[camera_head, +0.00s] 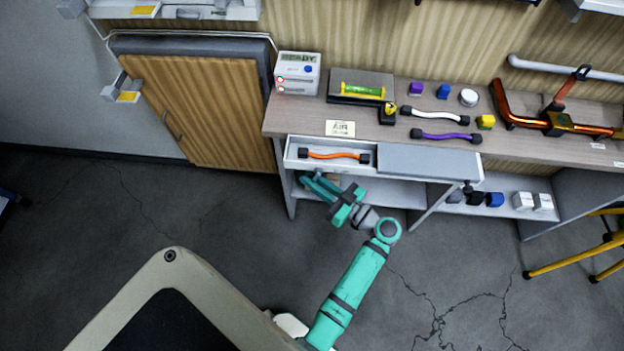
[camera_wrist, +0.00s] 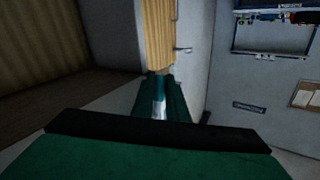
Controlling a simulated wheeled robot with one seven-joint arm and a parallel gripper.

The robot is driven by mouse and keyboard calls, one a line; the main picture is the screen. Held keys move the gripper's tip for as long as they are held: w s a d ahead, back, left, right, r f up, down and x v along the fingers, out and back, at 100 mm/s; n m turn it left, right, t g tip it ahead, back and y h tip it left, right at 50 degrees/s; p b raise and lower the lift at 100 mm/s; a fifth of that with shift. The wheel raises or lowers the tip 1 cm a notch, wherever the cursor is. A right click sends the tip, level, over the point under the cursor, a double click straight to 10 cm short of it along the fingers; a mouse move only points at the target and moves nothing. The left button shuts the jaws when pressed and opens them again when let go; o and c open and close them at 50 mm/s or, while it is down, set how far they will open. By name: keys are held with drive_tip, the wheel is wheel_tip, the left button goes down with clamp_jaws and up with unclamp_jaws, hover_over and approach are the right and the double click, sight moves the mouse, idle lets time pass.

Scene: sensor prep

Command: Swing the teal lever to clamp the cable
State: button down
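I cannot make out a teal lever in either view; the teal parts I see in the head view are my own arm. An orange cable (camera_head: 333,155) with black ends lies in the shallow white tray (camera_head: 292,157) at the front of the bench. A white cable (camera_head: 433,114) and a purple cable (camera_head: 446,136) lie on the bench top. My gripper (camera_head: 310,184) is below and in front of that tray, near the bench's left leg. Its fingers (camera_wrist: 160,92) look slightly apart, with nothing visibly held between them.
The bench (camera_head: 380,133) carries a white meter box (camera_head: 297,73), a green level vial (camera_head: 362,91), small coloured blocks and copper pipe (camera_head: 515,112). A grey lid (camera_head: 425,162) covers the tray's right part. A yellow stand (camera_head: 575,262) is at right. Floor left of my arm is clear.

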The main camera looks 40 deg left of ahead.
drive_tip(key=shift+s, duration=0.1)
drive_tip(key=shift+s+a+r+m+y, duration=0.15)
drive_tip(key=shift+a+m+y, duration=0.1)
drive_tip(key=shift+m+y, duration=0.3)
drive_tip(key=shift+s+a+r+m+y, duration=0.1)
drive_tip(key=shift+a+r+m+y, duration=0.2)
drive_tip(key=shift+y, duration=0.45)
drive_tip(key=shift+d+f, duration=0.1)
drive_tip(key=shift+f, duration=0.05)
drive_tip(key=c, duration=1.7)
unclamp_jaws()
drive_tip(key=shift+c, duration=0.2)
drive_tip(key=v, duration=1.1)
drive_tip(key=shift+s, duration=0.1)
